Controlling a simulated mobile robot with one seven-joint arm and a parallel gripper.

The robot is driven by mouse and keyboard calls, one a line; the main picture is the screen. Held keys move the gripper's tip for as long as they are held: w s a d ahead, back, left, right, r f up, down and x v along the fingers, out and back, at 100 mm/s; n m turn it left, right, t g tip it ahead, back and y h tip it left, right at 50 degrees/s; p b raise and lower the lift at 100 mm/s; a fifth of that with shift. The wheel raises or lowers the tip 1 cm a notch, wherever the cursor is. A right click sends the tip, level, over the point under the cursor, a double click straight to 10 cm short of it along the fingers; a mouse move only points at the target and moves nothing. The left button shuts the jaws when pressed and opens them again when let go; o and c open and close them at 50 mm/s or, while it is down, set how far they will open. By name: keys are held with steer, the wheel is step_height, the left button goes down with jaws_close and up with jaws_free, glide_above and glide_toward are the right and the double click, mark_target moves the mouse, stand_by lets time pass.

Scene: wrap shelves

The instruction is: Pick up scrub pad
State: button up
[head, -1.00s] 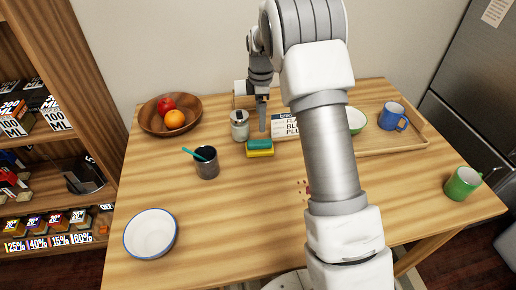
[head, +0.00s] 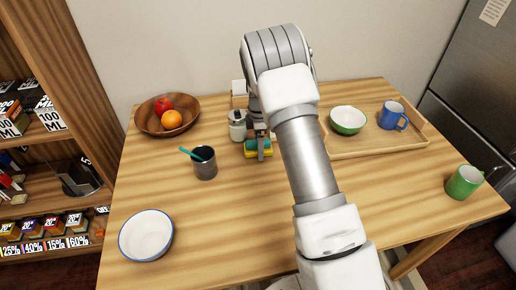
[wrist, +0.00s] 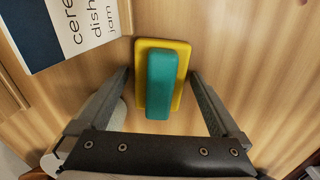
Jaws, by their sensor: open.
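The scrub pad (wrist: 160,85) is a teal block on a yellow base, lying on the wooden table. In the wrist view it sits between and a little beyond the fingertips of my open gripper (wrist: 160,80), with a gap on each side. In the head view my gripper (head: 262,150) is over the scrub pad (head: 250,152) and hides part of it. Nothing is held.
A card with printed words (wrist: 75,30) stands close to the pad. A lidded jar (head: 237,126) is just left of my gripper, and a dark cup (head: 204,164) is farther left. A tray (head: 375,146) with a bowl and blue mug is right.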

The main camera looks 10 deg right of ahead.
steer(key=c, duration=1.2)
steer(key=shift+r, duration=0.1)
steer(key=shift+c, duration=0.2)
steer(key=shift+r, duration=0.45)
steer(key=r, duration=0.2)
steer(key=d+r, duration=0.1)
steer(key=r, duration=0.1)
steer(key=shift+s+p, duration=0.1)
steer(key=shift+p, duration=0.3)
steer(key=s+d+r, duration=0.2)
steer(key=d+r, duration=0.4)
steer(key=d, duration=0.4)
steer(key=shift+d+p, duration=0.25)
steer(key=shift+p, duration=0.2)
steer(key=o, duration=0.8)
steer(key=c, duration=0.6)
steer(key=shift+c, duration=0.2)
